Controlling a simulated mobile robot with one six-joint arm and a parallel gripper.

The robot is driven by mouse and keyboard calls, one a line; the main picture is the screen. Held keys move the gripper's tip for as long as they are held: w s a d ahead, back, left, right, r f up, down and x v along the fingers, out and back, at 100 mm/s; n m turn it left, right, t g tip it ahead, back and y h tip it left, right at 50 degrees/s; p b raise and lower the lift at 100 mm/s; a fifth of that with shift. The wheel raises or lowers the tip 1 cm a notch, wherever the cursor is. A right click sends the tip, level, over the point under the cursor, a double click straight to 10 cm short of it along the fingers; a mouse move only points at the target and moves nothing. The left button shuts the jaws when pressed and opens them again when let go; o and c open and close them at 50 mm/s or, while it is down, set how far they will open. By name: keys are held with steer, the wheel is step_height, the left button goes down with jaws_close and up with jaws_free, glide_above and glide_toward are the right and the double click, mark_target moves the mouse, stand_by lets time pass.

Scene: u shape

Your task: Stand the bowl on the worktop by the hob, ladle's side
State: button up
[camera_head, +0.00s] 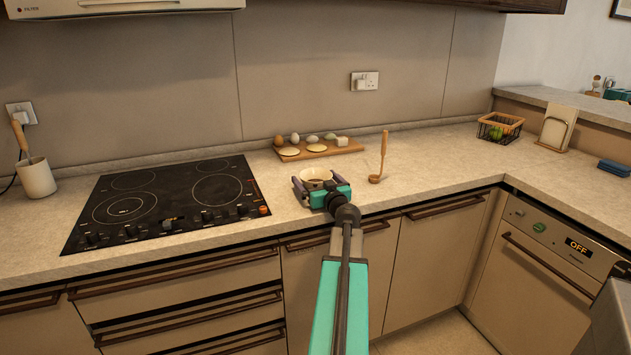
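The bowl (316,174) is small and pale, with a darker inside, and sits between the fingers of my gripper (318,183). The fingers are spread on either side of it. I cannot tell whether they press on it, or whether its base touches the worktop, as my gripper hides its lower part. Both are over the worktop (240,235), to the right of the black hob (165,200). The wooden ladle (382,158) is to the right of the bowl, its handle pointing up.
Behind is a wooden board (318,149) with eggs and other food. A utensil pot (37,178) stands left of the hob. A wire basket (500,127) and a stand (557,128) are at the right. The worktop between ladle and basket is clear.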

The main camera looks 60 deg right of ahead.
mark_target(321, 185)
steer(key=shift+r, duration=0.15)
steer(key=shift+r+p, duration=0.1)
steer(key=shift+p, duration=0.35)
steer(key=shift+s+a, duration=0.25)
steer(key=shift+s, duration=0.05)
steer(key=b+v, duration=0.2)
steer(key=v, duration=0.6)
steer(key=shift+s+a, duration=0.2)
steer(key=shift+b, duration=0.95)
steer(key=b+v, duration=0.2)
steer(key=b, duration=0.4)
steer(key=shift+s+a+b, duration=0.15)
steer(key=shift+s+b, duration=0.2)
steer(key=shift+b, duration=0.6)
